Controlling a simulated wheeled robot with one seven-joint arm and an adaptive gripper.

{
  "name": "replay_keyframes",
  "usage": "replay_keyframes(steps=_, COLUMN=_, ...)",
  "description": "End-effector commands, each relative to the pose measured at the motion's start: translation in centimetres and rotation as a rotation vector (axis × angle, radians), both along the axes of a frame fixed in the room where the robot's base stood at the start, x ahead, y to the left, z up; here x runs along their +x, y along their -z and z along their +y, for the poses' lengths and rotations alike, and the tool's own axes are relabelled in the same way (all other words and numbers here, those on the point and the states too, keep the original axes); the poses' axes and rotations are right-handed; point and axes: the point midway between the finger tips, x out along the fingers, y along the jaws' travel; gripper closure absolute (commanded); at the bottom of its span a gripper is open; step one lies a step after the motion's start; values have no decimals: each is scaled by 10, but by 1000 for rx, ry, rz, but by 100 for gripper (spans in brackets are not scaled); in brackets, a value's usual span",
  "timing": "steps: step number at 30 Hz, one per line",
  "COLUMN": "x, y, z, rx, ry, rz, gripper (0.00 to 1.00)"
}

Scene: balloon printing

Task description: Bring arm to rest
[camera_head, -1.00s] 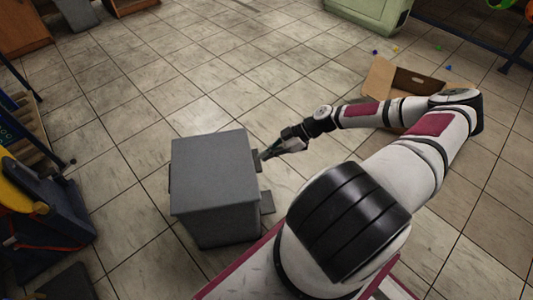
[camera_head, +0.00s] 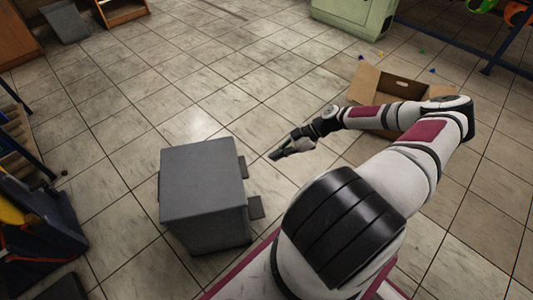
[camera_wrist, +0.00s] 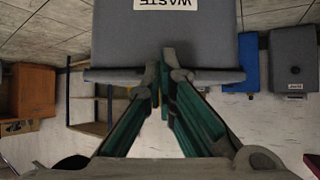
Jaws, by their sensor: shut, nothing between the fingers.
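My gripper (camera_head: 273,157) is at the end of my bent arm, low over the floor and to the right of the grey box. Its fingers look closed and empty, and a gap shows between them and the box. In the wrist view the fingertips (camera_wrist: 160,88) come together just below the grey waste box (camera_wrist: 165,40), which shows upside down with a white label. In the head view the grey box (camera_head: 203,183) stands upright on the tiled floor, with small tabs on its right side.
An open cardboard box (camera_head: 370,84) stands behind my forearm. A dark blue machine (camera_head: 45,232) is at the left edge and a green cabinet (camera_head: 355,14) at the top. Small coloured bits lie on the floor at top right. The tiles beyond the grey box are clear.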

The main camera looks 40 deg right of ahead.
Motion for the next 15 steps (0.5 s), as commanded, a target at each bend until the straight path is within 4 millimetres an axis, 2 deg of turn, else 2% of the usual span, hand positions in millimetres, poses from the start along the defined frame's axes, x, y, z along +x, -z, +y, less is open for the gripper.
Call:
replay_keyframes(steps=10, x=-3, y=2, z=-5, rx=0, ry=-2, rz=0, gripper=100)
replay_keyframes(steps=15, x=-6, y=-8, z=0, rx=-15, ry=-41, rz=59, gripper=100)
